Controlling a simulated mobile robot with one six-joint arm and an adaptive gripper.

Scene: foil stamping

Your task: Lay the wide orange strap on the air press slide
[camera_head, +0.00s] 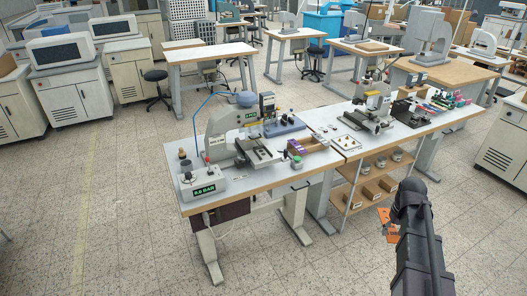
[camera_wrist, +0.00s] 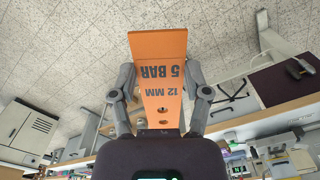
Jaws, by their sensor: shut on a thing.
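My gripper (camera_wrist: 160,92) is shut on the wide orange strap (camera_wrist: 158,45), with a finger on each side of it. In the wrist view the strap carries dark upside-down lettering, "12 MM" and "5 BAR", and has holes near my gripper. In the head view orange parts of the strap (camera_head: 388,216) show beside my dark arm at the lower right, in front of the bench's shelf; my fingers are hard to make out there. The air press (camera_head: 218,143) stands on the near bench, well left of my gripper.
A control box (camera_head: 203,187) reading 0.0 BAR stands at the bench's left corner. A purple-sided box (camera_head: 308,146), a tray (camera_head: 347,143) and another press (camera_head: 375,105) stand right of the slide. The shelf (camera_head: 368,190) below holds cartons. Floor in front is clear.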

